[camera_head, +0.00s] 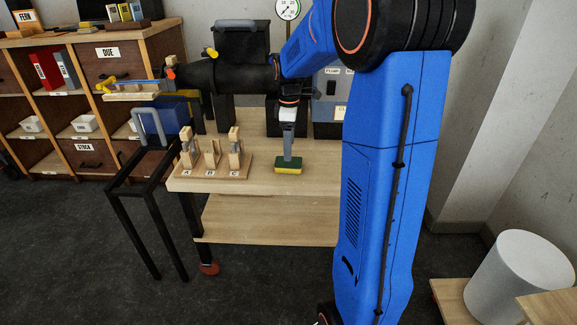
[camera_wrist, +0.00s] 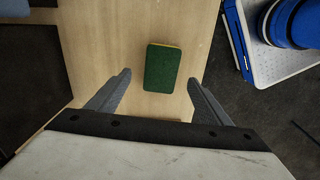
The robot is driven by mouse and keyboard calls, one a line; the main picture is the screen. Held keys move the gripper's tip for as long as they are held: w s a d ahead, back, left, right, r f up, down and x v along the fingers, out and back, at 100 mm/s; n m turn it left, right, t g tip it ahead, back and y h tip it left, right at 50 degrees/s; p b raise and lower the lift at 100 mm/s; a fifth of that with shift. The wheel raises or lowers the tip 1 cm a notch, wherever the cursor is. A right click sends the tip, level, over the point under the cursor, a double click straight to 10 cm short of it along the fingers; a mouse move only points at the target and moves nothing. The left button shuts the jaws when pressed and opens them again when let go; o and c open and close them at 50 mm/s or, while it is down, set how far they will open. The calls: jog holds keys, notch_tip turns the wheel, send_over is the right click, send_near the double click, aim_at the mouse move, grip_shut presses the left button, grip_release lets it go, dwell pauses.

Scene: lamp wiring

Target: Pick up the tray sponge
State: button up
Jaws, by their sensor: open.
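The sponge (camera_head: 289,166), green on top and yellow below, lies flat on the light wooden bench top near its front edge. In the wrist view the sponge (camera_wrist: 161,68) shows its green face, with a thin yellow edge at the top. My gripper (camera_head: 289,155) points down at the sponge from above in the head view. In the wrist view my gripper (camera_wrist: 160,88) is open, one finger on each side of the sponge's near end, with a gap on both sides. I cannot tell how far above the sponge the fingertips are. No tray shows under the sponge.
A wooden board (camera_head: 216,169) with upright blocks marked A, B and C stands left of the sponge. A black frame (camera_head: 140,200) stands at the bench's left. A white cylinder (camera_head: 518,278) is at the lower right. The bench top around the sponge is clear.

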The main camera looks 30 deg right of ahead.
aim_at(289, 165)
jog(key=shift+a+f, duration=0.15)
jog(key=shift+f, duration=3.1)
jog(key=c, duration=1.1)
